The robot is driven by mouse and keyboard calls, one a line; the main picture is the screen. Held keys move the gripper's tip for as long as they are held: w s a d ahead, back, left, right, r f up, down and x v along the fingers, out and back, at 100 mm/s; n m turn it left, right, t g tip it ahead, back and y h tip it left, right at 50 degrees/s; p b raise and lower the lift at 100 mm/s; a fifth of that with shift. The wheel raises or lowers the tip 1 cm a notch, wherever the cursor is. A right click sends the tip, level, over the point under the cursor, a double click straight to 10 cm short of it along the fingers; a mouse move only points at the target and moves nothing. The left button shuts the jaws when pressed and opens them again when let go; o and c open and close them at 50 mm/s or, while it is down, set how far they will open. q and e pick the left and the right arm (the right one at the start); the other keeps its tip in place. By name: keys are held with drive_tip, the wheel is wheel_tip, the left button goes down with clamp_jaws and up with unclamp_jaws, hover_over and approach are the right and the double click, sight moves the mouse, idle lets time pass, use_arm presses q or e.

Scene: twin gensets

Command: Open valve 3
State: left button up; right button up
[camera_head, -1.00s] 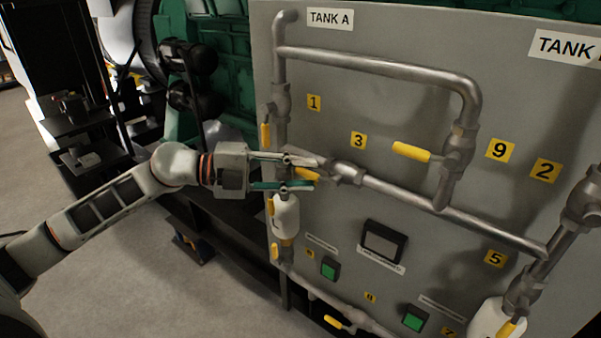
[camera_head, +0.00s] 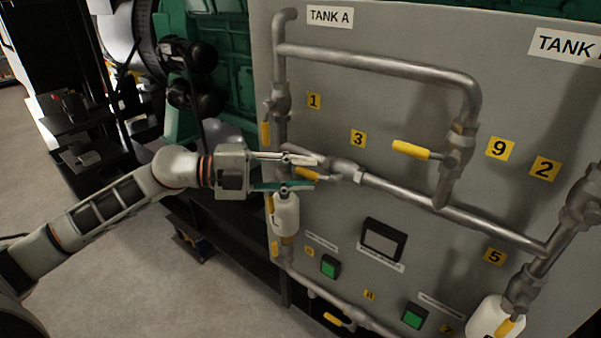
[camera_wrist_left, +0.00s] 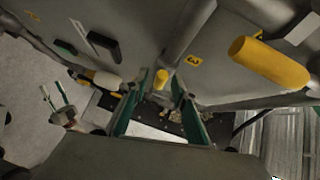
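Valve 3 (camera_head: 345,168) sits on the grey pipe below and left of the yellow "3" label (camera_head: 358,139). Its yellow handle (camera_head: 307,174) points left, roughly along the pipe line. My left gripper (camera_head: 297,173) is open, with one finger above the handle and one below it. I cannot tell whether either finger touches it. In the left wrist view the handle's end (camera_wrist_left: 161,79) shows between the spread fingers, near the "3" label (camera_wrist_left: 194,61). What seems to be my right gripper (camera_wrist_left: 53,93) shows with its fingers apart at the left of that view.
Another yellow-handled valve (camera_head: 411,150) is to the right, near label 9. Valve 1's handle (camera_head: 265,134) hangs just above left of my gripper. A white canister (camera_head: 286,212) is close below it. Green buttons (camera_head: 329,266) and a dark display (camera_head: 383,241) are lower on the panel.

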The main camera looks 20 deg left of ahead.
use_arm(q)
drive_tip(key=shift+a, duration=0.1)
drive_tip(key=shift+s+a, duration=0.15)
drive_tip(key=shift+a, duration=0.2)
drive_tip(key=v, duration=1.1)
drive_tip(key=shift+s, duration=0.1)
wheel_tip(320, 180, down, 20)
drive_tip(key=d+n+t+y, duration=0.3)
drive_tip(key=n+t+y, duration=0.45)
drive_tip(key=n, duration=0.85)
drive_tip(key=s+d+f+n+g+y, duration=0.1)
drive_tip(key=s+f+n, duration=0.3)
drive_tip(key=s+f, duration=0.4)
drive_tip(key=s+d+f+n+g+y, duration=0.2)
drive_tip(key=s+d+f+n+y, duration=0.2)
drive_tip(key=s+f, duration=0.4)
wheel_tip(320, 180, down, 8)
drive_tip(key=shift+s+r+n, duration=0.2)
drive_tip(key=shift+s+n, duration=0.1)
drive_tip(key=shift+n, duration=0.1)
